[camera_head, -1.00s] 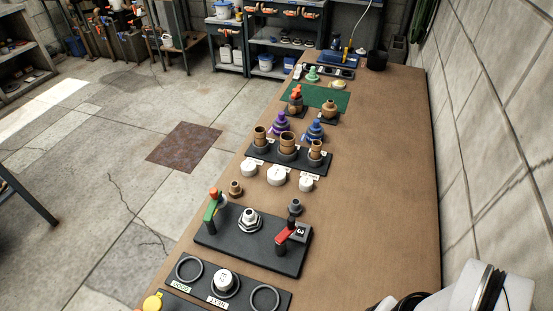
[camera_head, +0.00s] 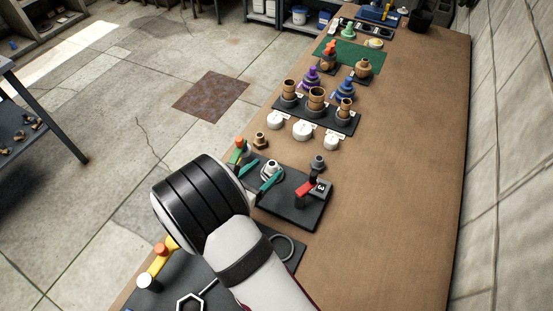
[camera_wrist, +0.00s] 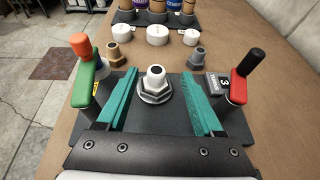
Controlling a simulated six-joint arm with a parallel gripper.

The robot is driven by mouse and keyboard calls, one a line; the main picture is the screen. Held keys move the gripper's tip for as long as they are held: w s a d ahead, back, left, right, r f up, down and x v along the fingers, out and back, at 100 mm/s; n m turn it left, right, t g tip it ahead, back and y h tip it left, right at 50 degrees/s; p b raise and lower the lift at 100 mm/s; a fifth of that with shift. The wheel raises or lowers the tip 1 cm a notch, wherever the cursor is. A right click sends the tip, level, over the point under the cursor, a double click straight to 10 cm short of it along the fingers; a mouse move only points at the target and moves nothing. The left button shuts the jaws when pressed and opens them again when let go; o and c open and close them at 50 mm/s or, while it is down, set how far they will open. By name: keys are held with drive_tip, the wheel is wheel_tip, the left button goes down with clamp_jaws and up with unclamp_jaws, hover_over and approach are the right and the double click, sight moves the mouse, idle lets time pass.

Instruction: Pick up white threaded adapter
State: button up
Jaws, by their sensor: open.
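The white threaded adapter (camera_wrist: 155,82) stands upright on a black valve board (camera_wrist: 160,118), with a hex flange at its base and an open bore on top. In the head view the adapter (camera_head: 271,170) is partly covered by my gripper's fingers. My gripper (camera_wrist: 162,103) is open and empty, its two teal fingers on either side of the adapter in the wrist view, with clear gaps between. In the head view my gripper (camera_head: 258,178) reaches in from the left; its wrist hides much of the near board.
A green-handled valve (camera_wrist: 84,72) stands close left of the fingers and a red-handled valve (camera_wrist: 240,80) close right. A brown fitting (camera_wrist: 115,53) and a grey fitting (camera_wrist: 197,57) stand just behind the board. White caps (camera_wrist: 157,35) lie farther back. The table's right side (camera_head: 400,180) is clear.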

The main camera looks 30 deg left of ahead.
sight(275, 162)
drive_tip(key=x, duration=0.6)
drive_tip(key=f+x, duration=0.1)
drive_tip(key=x, duration=0.2)
drive_tip(key=shift+s+a, duration=0.25)
drive_tip(key=shift+a, duration=0.05)
clamp_jaws()
